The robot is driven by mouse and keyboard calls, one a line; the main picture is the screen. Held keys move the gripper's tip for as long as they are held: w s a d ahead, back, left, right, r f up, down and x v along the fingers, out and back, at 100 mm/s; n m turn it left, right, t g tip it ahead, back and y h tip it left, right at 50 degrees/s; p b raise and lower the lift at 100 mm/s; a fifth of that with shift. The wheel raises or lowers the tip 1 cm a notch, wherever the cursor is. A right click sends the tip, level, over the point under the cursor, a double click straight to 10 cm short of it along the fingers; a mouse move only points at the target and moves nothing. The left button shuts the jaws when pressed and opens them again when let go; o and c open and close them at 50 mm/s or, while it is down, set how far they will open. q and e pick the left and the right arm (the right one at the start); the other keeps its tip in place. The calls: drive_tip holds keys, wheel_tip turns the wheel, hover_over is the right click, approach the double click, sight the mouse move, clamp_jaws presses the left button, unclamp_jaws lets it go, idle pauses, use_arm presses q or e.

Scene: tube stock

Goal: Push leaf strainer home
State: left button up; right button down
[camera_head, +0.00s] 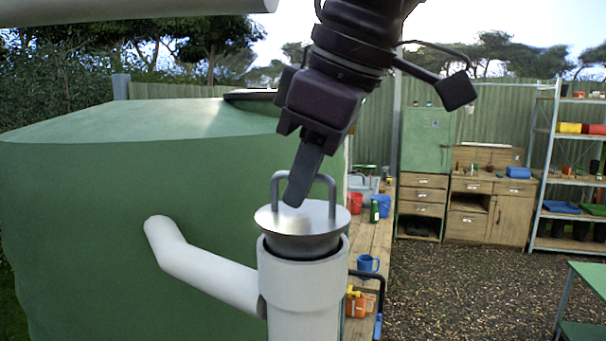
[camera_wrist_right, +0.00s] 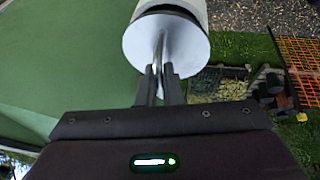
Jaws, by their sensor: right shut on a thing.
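The leaf strainer (camera_head: 299,222) is a grey metal disc with a tapered body below and an upright loop handle. It sits in the mouth of the white pipe (camera_head: 303,286), with its disc above the pipe's rim and a dark band showing between. My right gripper (camera_head: 298,190) comes down from above, shut on the strainer's handle. In the right wrist view the strainer's disc (camera_wrist_right: 185,45) lies just beyond the fingers of my right gripper (camera_wrist_right: 160,80), which close on the handle. My left gripper is not in view.
A green tank (camera_head: 90,220) fills the left side, joined to the pipe by a white branch (camera_head: 205,273). A wooden bench (camera_head: 368,240) behind the pipe holds a blue mug (camera_head: 367,263) and other items. Cabinets (camera_head: 480,210) and shelves stand at the back right, beyond open gravel.

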drive_tip(key=shift+f+b, duration=0.9)
drive_tip(key=shift+f, duration=0.3)
idle(0.6)
idle(0.4)
drive_tip(key=c, duration=1.5)
unclamp_jaws()
drive_tip(key=p+v, duration=0.3)
drive_tip(key=v, duration=0.5)
drive_tip(key=shift+p, duration=0.35)
drive_tip(key=shift+w, duration=0.1)
